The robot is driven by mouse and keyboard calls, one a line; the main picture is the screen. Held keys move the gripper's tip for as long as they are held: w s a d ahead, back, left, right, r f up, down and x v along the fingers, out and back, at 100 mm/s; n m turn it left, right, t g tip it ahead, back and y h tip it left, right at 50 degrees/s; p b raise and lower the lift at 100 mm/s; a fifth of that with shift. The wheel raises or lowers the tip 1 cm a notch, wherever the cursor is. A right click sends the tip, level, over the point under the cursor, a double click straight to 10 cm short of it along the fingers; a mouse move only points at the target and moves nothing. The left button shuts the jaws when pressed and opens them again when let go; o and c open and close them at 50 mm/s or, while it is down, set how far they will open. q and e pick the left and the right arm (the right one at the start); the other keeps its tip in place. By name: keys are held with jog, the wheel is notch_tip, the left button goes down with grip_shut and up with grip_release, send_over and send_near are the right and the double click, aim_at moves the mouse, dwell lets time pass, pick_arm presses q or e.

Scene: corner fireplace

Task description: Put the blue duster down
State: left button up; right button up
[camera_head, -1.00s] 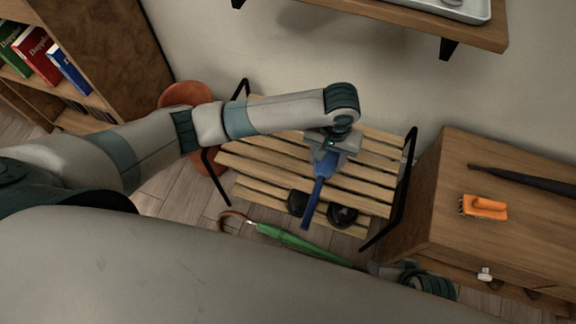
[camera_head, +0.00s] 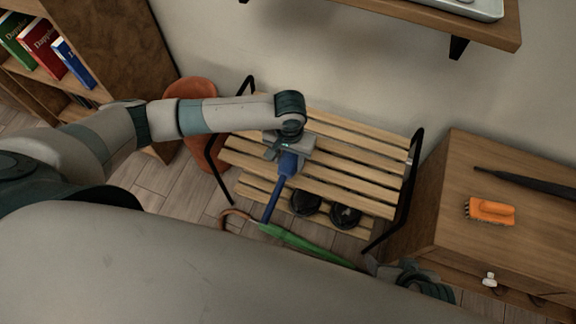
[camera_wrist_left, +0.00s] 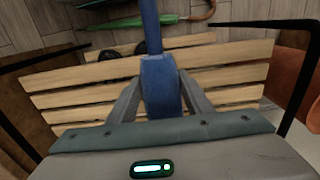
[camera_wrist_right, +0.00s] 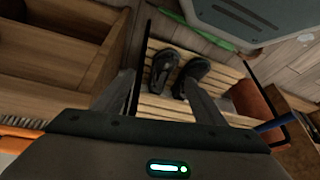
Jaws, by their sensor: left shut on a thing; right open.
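The blue duster (camera_head: 272,199) is held over the slatted wooden rack, its long end pointing down toward the front of the picture. My left gripper (camera_head: 286,157) is shut on it above the left half of the top slats. The left wrist view shows the blue duster (camera_wrist_left: 160,85) between the two fingers (camera_wrist_left: 161,98). I cannot tell whether the duster touches the slats. My right gripper (camera_wrist_right: 168,95) is open and empty by the drawer cabinet, above and to one side of the rack; its arm shows at the bottom right of the head view.
The wooden rack (camera_head: 340,165) has black metal side frames and dark shoes (camera_head: 345,215) on its lower shelf. A green umbrella (camera_head: 300,243) lies in front. An orange brush (camera_head: 490,210) and a dark closed umbrella (camera_head: 525,182) lie on the cabinet. A terracotta pot (camera_head: 205,95) stands left.

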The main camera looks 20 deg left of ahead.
aim_at(288, 165)
pick_arm(q)
jog(key=shift+a+f, duration=0.1)
jog(key=shift+a, duration=0.05)
pick_arm(e)
jog(key=shift+s, duration=0.35)
pick_arm(q)
jog(key=shift+f, duration=0.1)
pick_arm(e)
jog(key=shift+f, duration=0.1)
pick_arm(q)
notch_tip(288, 165, down, 3)
jog(key=shift+r+b, duration=0.1)
jog(key=shift+b, duration=0.3)
jog(key=shift+f, duration=0.5)
pick_arm(e)
jog(key=shift+w+a+r+t, duration=0.3)
jog(key=shift+w+a+t, duration=0.1)
jog(key=shift+w+a, duration=0.4)
jog(key=shift+s+d+f, duration=0.1)
jog(key=shift+s+d, duration=0.05)
pick_arm(q)
jog(key=o, duration=1.2)
jog(key=shift+f, duration=0.1)
pick_arm(e)
jog(key=shift+s+d+f, duration=0.1)
jog(key=shift+d+f, duration=0.05)
